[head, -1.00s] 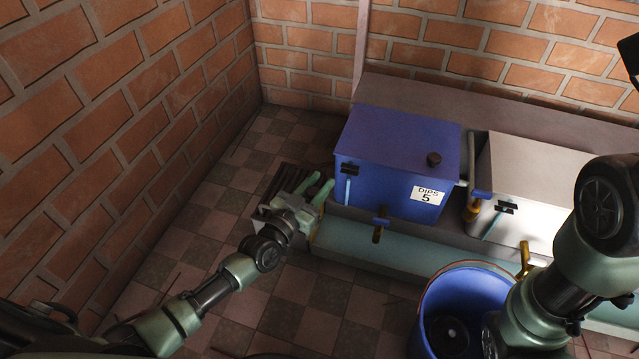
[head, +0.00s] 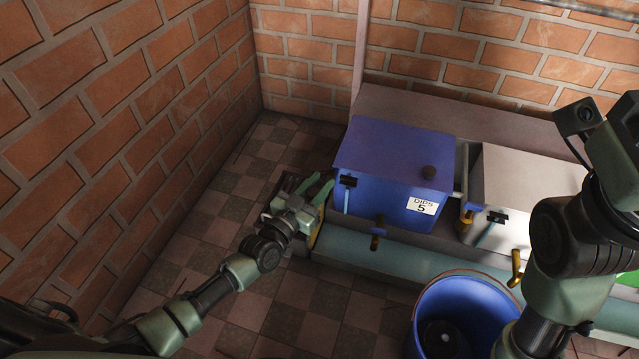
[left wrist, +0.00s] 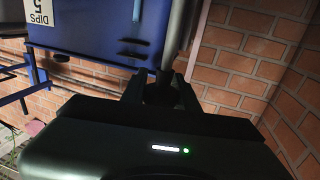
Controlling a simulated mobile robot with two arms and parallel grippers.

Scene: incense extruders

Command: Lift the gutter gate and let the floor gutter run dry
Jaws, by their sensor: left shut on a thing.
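My left gripper (head: 319,188) is at the left end of the teal floor gutter (head: 400,269), beside the blue box. The gutter's inside looks teal; I cannot make out a water level. My right arm (head: 556,245) stands at the right, but its fingertips are not in view.
A blue box marked DIPS 5 (head: 395,158) and a pale box (head: 525,175) stand behind the gutter. A blue bucket (head: 462,292) stands in front of it. Brick walls close off the left (head: 110,130) and back. Checkered floor (head: 215,205) is clear at left.

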